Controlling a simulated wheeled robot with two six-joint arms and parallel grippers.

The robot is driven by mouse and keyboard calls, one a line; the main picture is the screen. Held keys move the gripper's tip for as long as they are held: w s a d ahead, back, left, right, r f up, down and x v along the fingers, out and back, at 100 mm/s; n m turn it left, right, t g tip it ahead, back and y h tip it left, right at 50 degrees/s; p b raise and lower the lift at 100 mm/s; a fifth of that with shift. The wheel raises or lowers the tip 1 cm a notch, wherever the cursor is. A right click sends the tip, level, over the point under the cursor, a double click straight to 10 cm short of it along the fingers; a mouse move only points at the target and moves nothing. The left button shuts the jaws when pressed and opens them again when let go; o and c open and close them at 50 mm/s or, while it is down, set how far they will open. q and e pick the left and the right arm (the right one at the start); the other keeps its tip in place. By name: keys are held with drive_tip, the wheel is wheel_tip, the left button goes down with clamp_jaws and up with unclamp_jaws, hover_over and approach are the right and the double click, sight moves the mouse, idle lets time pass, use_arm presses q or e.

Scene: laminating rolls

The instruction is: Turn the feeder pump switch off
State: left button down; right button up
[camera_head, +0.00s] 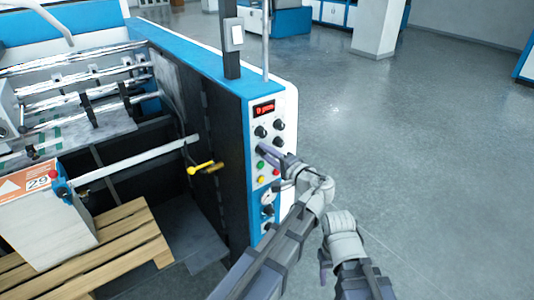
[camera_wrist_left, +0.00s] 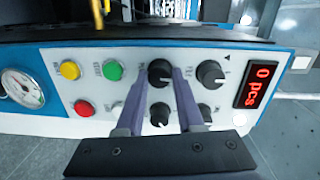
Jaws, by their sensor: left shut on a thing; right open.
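The control panel (camera_head: 252,150) on the end of the machine has several black rotary knobs, and it fills the left wrist view (camera_wrist_left: 280,62). My left gripper (camera_head: 264,150) is at the panel. In the left wrist view its two fingers (camera_wrist_left: 161,76) are shut on a black knob (camera_wrist_left: 160,68), the one nearest the green button (camera_wrist_left: 113,69). The knob labels are too small to read, so I cannot tell which is the feeder pump switch. My right gripper (camera_head: 325,264) is open, low and away from the panel, partly hidden by its wrist.
The panel also has a red-digit display (camera_wrist_left: 262,85), a yellow button (camera_wrist_left: 70,69), a red button (camera_wrist_left: 83,107) and a gauge (camera_wrist_left: 22,88). Left are a yellow-handled lever (camera_head: 201,168) and a wooden pallet (camera_head: 110,245). The floor (camera_head: 430,150) to the right is clear.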

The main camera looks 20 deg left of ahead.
use_arm(q)
drive_tip(key=shift+s+f+n, duration=0.1)
drive_tip(key=shift+n, duration=0.3)
drive_tip(key=c, duration=0.5)
unclamp_jaws()
drive_tip(key=shift+c, duration=0.2)
drive_tip(key=shift+s+d, duration=0.1)
